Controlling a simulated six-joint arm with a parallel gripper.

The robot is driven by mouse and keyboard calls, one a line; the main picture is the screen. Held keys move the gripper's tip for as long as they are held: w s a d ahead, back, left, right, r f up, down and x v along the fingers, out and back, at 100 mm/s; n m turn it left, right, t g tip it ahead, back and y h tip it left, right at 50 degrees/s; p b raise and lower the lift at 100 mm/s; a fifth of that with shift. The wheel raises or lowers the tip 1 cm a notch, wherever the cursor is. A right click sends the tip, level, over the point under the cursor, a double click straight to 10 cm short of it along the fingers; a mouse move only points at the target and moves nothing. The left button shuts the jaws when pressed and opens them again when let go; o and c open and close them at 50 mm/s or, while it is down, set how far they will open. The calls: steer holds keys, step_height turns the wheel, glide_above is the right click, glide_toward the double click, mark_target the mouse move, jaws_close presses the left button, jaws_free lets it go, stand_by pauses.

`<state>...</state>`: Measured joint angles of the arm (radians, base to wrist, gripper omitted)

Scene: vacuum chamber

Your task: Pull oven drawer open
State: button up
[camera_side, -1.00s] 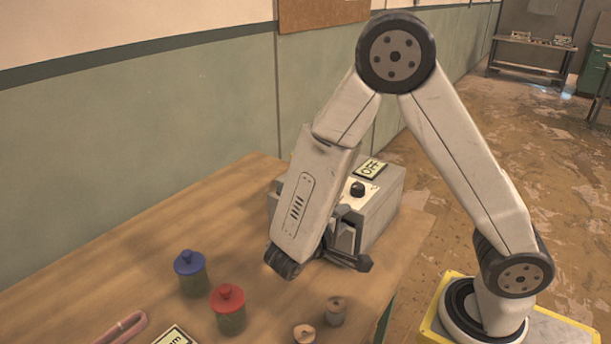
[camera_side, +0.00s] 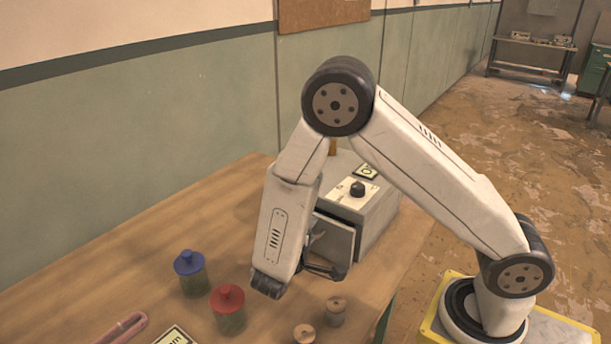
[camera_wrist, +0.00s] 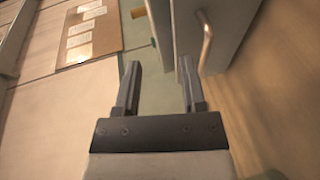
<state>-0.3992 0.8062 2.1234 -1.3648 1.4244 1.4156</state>
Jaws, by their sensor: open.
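The oven (camera_side: 374,222) is a grey box with a black knob on top, standing on the wooden table. Its front panel (camera_side: 338,243) stands out from the body, with a gap visible at its edge. My gripper (camera_side: 322,270) is in front of this panel, partly hidden by my own arm. In the wrist view my gripper (camera_wrist: 160,80) is open, with nothing between its fingers. The curved metal handle (camera_wrist: 207,45) on the panel is just right of the right finger, outside the jaws.
A blue-lidded jar (camera_side: 190,275), a red-lidded jar (camera_side: 228,310) and two small knobbed pieces (camera_side: 336,310) stand on the table (camera_side: 130,250) in front. A pink tool (camera_side: 122,328) and a label card (camera_side: 175,336) lie at the front left. The table's left part is clear.

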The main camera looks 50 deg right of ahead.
steer(key=w+a+f+n+t, duration=0.1)
steer(key=w+f+t, duration=0.1)
steer(key=w+f, duration=0.2)
steer(key=shift+w+f+n+t+y, duration=0.15)
steer(key=shift+f+n+t+y, duration=0.2)
steer(key=shift+f, duration=0.5)
steer(key=shift+x, duration=3.75)
jaws_close()
